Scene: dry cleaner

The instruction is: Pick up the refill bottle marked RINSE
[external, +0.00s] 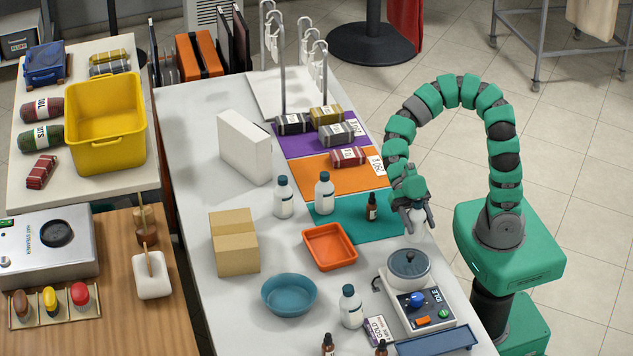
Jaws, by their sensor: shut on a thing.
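My gripper (417,212) is above the right edge of the teal mat (350,232). It is shut on a white bottle (418,225), mostly covered by the fingers; I cannot read a label on it or tell whether it touches the mat. Two white bottles with dark caps stand upright to the left: one bottle on the bare table (283,200) and one bottle at the mat's back left (324,197). Another white bottle (351,310) stands at the front, left of the device with a pot. No label reads RINSE clearly from here.
A brown dropper bottle (371,207) stands left of my gripper. The pot (408,264) on its control unit (424,310) is just in front. An orange tray (329,246), a blue bowl (289,294) and a cardboard box (234,248) lie further left. Rolled cloths (336,133) lie behind.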

